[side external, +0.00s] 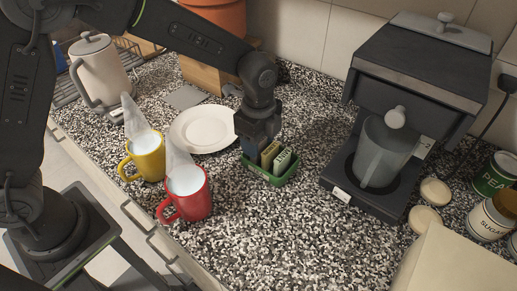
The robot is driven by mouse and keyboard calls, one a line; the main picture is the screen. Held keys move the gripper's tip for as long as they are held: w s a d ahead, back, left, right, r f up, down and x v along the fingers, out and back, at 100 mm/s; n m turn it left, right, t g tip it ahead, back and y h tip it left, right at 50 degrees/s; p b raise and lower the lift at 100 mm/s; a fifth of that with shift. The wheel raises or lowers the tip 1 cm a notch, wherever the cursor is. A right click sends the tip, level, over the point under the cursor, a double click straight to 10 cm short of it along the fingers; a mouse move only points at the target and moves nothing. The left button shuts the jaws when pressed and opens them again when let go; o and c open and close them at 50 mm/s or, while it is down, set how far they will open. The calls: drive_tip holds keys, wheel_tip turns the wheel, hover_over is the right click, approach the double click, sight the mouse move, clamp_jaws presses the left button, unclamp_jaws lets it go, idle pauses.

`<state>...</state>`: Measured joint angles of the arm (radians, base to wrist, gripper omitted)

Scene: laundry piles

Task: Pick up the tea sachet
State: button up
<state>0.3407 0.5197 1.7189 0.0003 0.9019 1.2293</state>
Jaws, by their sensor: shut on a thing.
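A small green tray (271,178) holds upright tea sachets, a yellow-olive one (269,154) and a green one (282,162). My gripper (254,150) reaches down at the tray's left end. It is shut on a tea sachet, which the fingers mostly hide. I cannot tell whether that sachet is clear of the tray's bottom.
A white plate (200,130) lies left of the tray. A red mug (187,195) and a yellow mug (147,157) steam at the left. A coffee machine (419,68) with a grey jug (381,155) stands right. The speckled counter in front is clear.

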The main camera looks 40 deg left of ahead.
drive_tip(key=shift+c, duration=0.9)
drive_tip(key=shift+r, duration=0.1)
